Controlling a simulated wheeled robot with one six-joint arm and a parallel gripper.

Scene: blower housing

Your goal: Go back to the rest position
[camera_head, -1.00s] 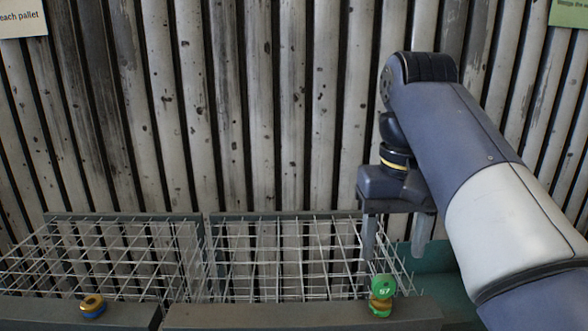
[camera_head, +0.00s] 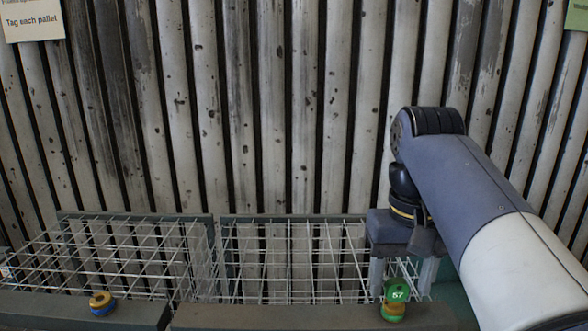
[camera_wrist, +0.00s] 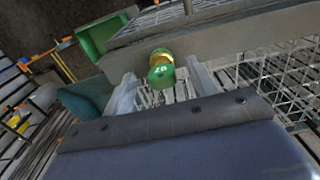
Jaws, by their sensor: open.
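My gripper (camera_head: 404,277) is at the right of the head view, pointing down behind the front rail of the right wire basket. Its two fingers are apart with nothing seen between them. A green tag marked 57 (camera_head: 397,291) with a brass fitting stands on that rail, just in front of the fingers. In the wrist view the green piece (camera_wrist: 161,72) shows beyond the open fingers (camera_wrist: 160,88), in line with the gap. I cannot tell whether the fingers touch the basket's wires.
The right wire basket (camera_head: 290,262) and left wire basket (camera_head: 110,258) stand side by side before a slatted wall (camera_head: 270,120). A brass and blue fitting (camera_head: 102,303) sits on the left front rail (camera_head: 60,308). A green bin (camera_wrist: 97,38) shows in the wrist view.

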